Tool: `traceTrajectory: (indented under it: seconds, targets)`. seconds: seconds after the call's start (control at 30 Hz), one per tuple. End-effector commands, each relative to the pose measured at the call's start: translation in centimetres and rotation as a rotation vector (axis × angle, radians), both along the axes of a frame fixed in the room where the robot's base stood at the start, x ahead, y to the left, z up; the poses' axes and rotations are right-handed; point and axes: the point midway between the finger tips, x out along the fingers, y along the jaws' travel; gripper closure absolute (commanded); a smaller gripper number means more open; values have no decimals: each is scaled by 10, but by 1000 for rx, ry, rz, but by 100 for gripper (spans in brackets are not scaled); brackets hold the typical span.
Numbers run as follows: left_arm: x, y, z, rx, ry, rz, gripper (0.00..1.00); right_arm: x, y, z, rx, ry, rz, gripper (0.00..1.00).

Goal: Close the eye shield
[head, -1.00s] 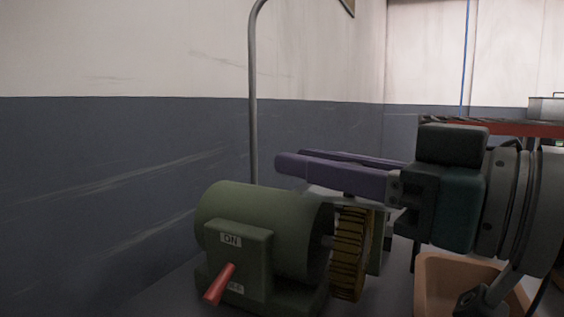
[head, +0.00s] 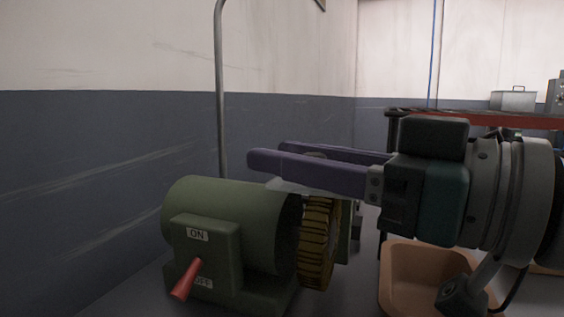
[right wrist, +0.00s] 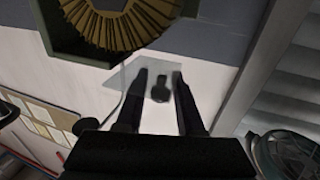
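A green bench grinder (head: 235,225) with a ridged yellow-brown wheel (head: 318,240) stands on the grey bench. The clear eye shield (head: 288,187) sits above the wheel, partly hidden by my right gripper (head: 265,154). In the right wrist view the shield is a pale see-through plate (right wrist: 128,72) around my right fingertips (right wrist: 159,74), with a dark knob (right wrist: 160,92) between the fingers. The two purple fingers are apart, one nearer and one farther, pointing left across the top of the wheel. I cannot tell whether they touch the shield. My left gripper is out of view.
A red switch lever (head: 186,279) sits on the grinder's front. A thin grey pole (head: 221,90) rises behind it. An orange-brown bin (head: 392,285) stands right of the wheel, below my right wrist. A red shelf (head: 480,117) holds a metal box (head: 513,100) at the back right.

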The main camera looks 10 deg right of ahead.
Motion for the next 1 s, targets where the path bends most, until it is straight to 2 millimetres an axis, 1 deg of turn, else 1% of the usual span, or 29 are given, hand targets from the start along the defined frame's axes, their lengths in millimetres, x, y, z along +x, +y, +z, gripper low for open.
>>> traceTrajectory:
  seconds: [0.03,0.2,0.4,0.63,1.0]
  targets:
    - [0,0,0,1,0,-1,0,-7,-5,-2,-6,4,2,63]
    - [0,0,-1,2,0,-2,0,-31,-25,-3,-7,6,4,63]
    - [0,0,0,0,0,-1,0,-51,-43,-3,-4,6,1,63]
    - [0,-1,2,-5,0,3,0,-62,-53,-3,-2,4,1,63]
    - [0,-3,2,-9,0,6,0,-65,-55,-2,0,0,3,63]
